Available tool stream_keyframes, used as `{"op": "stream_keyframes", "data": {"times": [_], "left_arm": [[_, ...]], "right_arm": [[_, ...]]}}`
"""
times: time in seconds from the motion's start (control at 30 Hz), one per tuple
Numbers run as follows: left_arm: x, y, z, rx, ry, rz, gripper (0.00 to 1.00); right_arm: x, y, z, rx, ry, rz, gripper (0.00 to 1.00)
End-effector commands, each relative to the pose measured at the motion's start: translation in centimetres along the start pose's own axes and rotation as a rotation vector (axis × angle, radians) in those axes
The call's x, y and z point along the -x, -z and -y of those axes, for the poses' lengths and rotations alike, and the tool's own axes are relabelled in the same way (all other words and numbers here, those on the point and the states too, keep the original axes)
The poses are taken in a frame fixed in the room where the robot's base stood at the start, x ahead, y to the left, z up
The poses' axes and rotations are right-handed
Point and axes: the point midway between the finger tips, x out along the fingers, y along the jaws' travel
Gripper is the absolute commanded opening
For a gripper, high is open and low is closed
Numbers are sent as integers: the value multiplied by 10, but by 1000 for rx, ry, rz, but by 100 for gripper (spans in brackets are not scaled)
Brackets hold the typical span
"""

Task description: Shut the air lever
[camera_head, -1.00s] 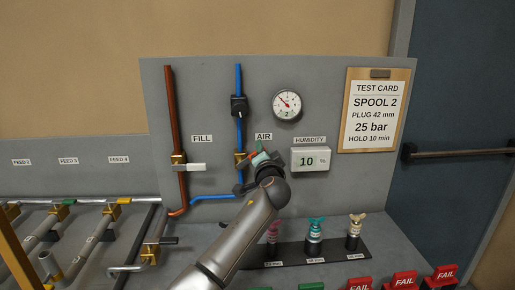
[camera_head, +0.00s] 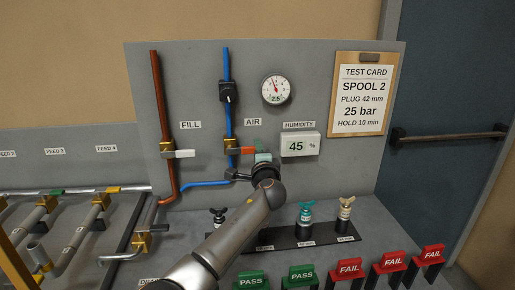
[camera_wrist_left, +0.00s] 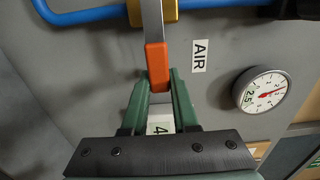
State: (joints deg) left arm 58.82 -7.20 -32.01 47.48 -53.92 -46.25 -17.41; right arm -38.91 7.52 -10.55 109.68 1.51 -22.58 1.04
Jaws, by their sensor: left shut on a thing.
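The air lever (camera_head: 246,150) is an orange-ended handle on the brass valve (camera_head: 230,147) of the blue pipe (camera_head: 228,117), below the AIR label. It lies about level, across the upright pipe. My left gripper (camera_head: 262,153) is at the lever's right end, its green fingers partly hiding it. In the left wrist view, the gripper (camera_wrist_left: 160,80) has its two green fingers on either side of the orange lever end (camera_wrist_left: 157,62), shut on it. My right gripper is not in view.
The fill lever (camera_head: 183,154) is to the left on the copper pipe. The pressure gauge (camera_head: 276,90) and humidity display (camera_head: 300,145), reading 45, are right of AIR. Plugs on a black rack (camera_head: 285,241), green PASS and red FAIL tags (camera_head: 390,262) stand below.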

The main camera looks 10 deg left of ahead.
Motion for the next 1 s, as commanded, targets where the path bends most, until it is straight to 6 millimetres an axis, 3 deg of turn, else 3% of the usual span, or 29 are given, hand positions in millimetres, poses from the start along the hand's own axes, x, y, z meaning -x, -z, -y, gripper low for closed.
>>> {"op": "stream_keyframes", "data": {"times": [0.43, 0.47, 0.7, 1.0], "left_arm": [[0, 0, 0, -16, 3, -2, 0], [0, 0, 0, -16, 2, -2, 30], [0, 0, -1, -13, 1, -1, 57], [0, 0, -1, -11, 0, 0, 57]], "right_arm": [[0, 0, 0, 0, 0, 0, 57], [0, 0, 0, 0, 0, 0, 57], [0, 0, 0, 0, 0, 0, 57], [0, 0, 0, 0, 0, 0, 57]]}}
